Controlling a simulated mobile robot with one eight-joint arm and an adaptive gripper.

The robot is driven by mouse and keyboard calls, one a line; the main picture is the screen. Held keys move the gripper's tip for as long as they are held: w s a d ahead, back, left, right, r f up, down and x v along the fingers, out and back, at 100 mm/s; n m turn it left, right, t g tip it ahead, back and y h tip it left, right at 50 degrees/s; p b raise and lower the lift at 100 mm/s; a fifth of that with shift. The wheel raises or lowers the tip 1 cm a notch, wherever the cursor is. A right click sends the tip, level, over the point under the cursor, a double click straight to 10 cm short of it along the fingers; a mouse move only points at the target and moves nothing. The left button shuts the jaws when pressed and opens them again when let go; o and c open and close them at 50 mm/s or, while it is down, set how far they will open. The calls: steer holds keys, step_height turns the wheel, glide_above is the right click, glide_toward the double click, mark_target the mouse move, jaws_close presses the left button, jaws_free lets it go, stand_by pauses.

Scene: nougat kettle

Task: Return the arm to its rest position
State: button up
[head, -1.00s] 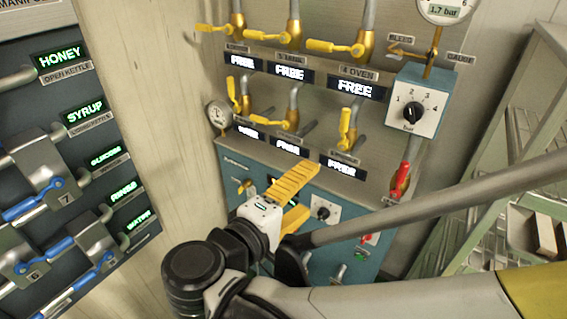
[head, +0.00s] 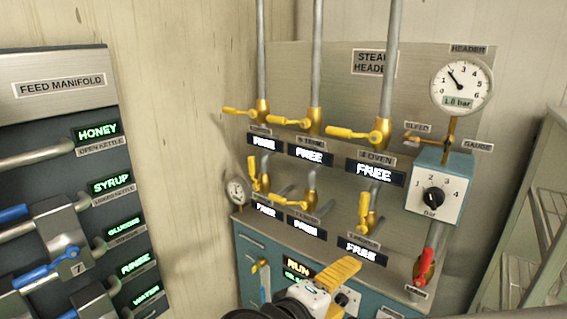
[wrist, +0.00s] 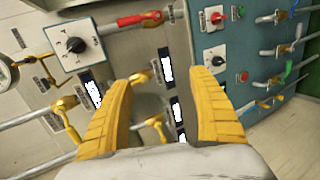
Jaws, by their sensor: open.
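My gripper (head: 338,285) shows at the bottom of the head view, in front of the lower blue panel of the steam header. In the wrist view its two yellow fingers (wrist: 160,112) stand wide apart with nothing between them. The fingers point towards the header panel and appear apart from its valves. Most of my arm is below the head view's lower edge. My rest position is not marked in the frames.
The steam header (head: 300,180) carries several yellow-handled valves, a pressure gauge (head: 461,87), a dial box (head: 438,188) and a red-handled valve (head: 426,265). The feed manifold (head: 60,110) stands at left, a metal shelf (head: 535,220) at right. Bare wall lies between manifold and header.

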steer(key=s+d+f+m+g+y+b, duration=0.2)
steer(key=s+d+f+m+y, duration=0.4)
steer(key=m+y, duration=0.3)
steer(key=shift+d+f+g, duration=0.5)
steer(key=shift+d+f, duration=0.25)
steer(key=shift+d, duration=0.15)
